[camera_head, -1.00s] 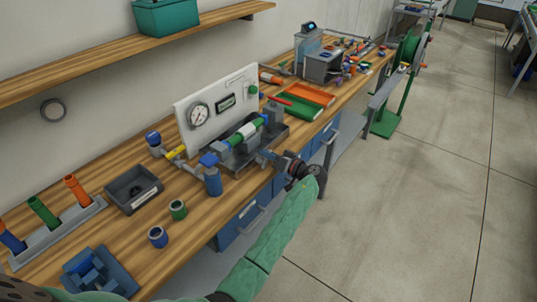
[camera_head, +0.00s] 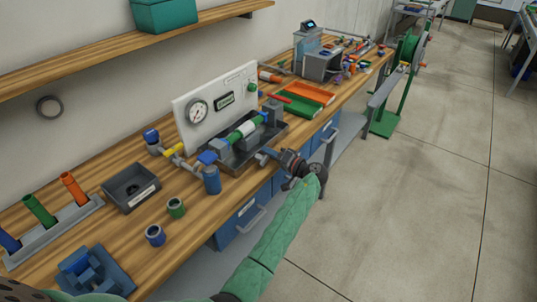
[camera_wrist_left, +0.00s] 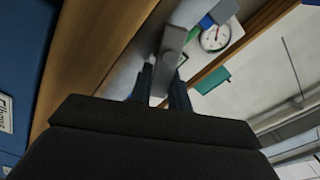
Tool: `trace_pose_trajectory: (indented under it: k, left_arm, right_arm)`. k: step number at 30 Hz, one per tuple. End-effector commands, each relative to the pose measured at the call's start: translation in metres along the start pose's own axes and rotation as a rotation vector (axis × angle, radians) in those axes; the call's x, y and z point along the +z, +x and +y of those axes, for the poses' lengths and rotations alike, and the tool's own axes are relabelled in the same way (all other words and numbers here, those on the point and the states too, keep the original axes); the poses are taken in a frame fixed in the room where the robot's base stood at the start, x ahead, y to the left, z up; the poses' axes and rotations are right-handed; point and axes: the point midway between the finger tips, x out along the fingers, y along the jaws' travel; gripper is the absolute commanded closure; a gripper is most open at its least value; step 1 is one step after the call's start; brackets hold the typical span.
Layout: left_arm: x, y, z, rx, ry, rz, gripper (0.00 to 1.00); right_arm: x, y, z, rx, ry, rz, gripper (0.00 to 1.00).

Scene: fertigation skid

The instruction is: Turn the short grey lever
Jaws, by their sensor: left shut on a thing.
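My left gripper (camera_head: 266,155) reaches in over the front edge of the bench, beside the grey tray-like skid (camera_head: 235,163). In the left wrist view its two dark fingers (camera_wrist_left: 163,92) are shut on a short grey lever (camera_wrist_left: 172,42), with one finger on each side of it. In the head view the lever is mostly hidden at the fingertips. A white panel with a round gauge (camera_head: 198,112) stands behind the skid; the gauge also shows in the left wrist view (camera_wrist_left: 215,38). My right gripper is not in view.
A blue upright cylinder (camera_head: 212,180) and a black bin (camera_head: 131,187) stand left of the skid. Orange and green trays (camera_head: 298,103) lie beyond.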

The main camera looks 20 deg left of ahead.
Motion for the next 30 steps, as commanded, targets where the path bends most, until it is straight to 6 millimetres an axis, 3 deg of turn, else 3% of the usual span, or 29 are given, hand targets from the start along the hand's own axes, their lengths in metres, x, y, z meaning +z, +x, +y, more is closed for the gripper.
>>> trace_pose_trajectory:
  k: [15, 30]
  left_arm:
    - [0.002, 0.000, 0.013, 0.001, 0.398, 0.001, 1.00]
    - [0.004, 0.000, 0.017, 0.001, 0.513, 0.002, 1.00]
  right_arm:
    - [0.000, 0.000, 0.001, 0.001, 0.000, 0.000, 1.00]
    - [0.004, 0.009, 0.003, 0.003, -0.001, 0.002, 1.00]
